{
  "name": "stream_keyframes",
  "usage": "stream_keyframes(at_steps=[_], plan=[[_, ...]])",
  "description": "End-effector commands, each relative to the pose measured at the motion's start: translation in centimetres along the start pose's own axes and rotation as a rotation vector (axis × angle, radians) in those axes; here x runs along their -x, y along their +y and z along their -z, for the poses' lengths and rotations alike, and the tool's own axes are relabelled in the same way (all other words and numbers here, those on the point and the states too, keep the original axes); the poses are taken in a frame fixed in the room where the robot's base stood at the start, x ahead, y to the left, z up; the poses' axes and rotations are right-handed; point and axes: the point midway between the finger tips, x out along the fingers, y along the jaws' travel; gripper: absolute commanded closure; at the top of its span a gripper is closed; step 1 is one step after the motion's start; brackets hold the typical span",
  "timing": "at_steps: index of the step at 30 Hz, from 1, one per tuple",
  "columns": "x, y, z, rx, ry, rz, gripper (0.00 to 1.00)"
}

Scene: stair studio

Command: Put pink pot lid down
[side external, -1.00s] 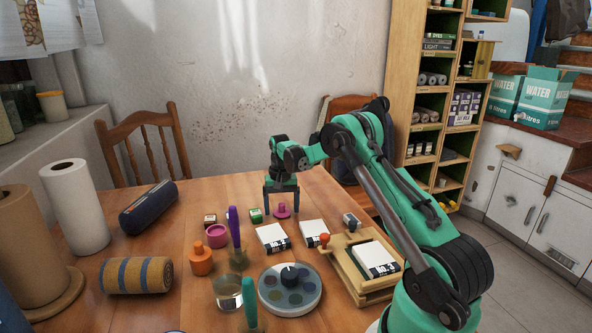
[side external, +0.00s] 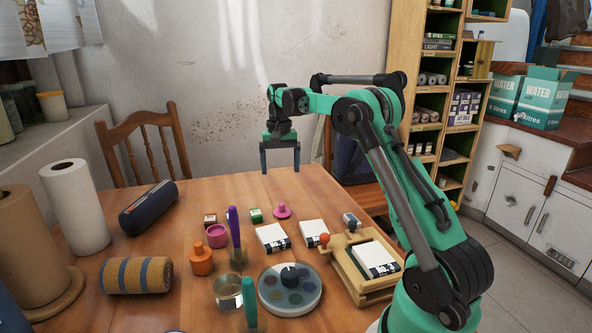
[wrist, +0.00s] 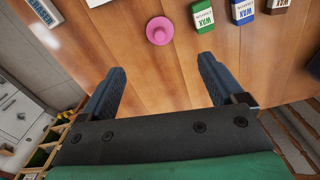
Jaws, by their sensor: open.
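The pink pot lid (side external: 282,211) lies on the wooden table, knob up, near the table's far side. It also shows in the wrist view (wrist: 159,31), beyond my fingertips and clear of them. My gripper (side external: 280,172) is open and empty, raised above the far part of the table, with its fingers pointing down. In the wrist view my gripper (wrist: 160,82) shows its two fingers wide apart with bare table between them. A pink pot (side external: 216,236) without a lid stands to the left of the lid.
Small wax blocks, one green (side external: 256,215), stand left of the lid. White boxes (side external: 272,237), a wooden tray (side external: 341,270) and a round palette (side external: 308,297) lie nearer the camera. The table's far edge area is clear.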

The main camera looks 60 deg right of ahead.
Motion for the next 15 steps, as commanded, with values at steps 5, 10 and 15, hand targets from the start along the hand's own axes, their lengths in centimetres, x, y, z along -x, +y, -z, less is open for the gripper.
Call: stream_keyframes(at_steps=[5,10,15], plan=[[1.6,-1.0,-0.9,0.039,0.022,0.007,0.12],[4.3,-4.3,-5.1,0.198,0.118,0.044,0.12],[6.2,-7.1,-11.8,0.408,0.249,0.102,0.12]])
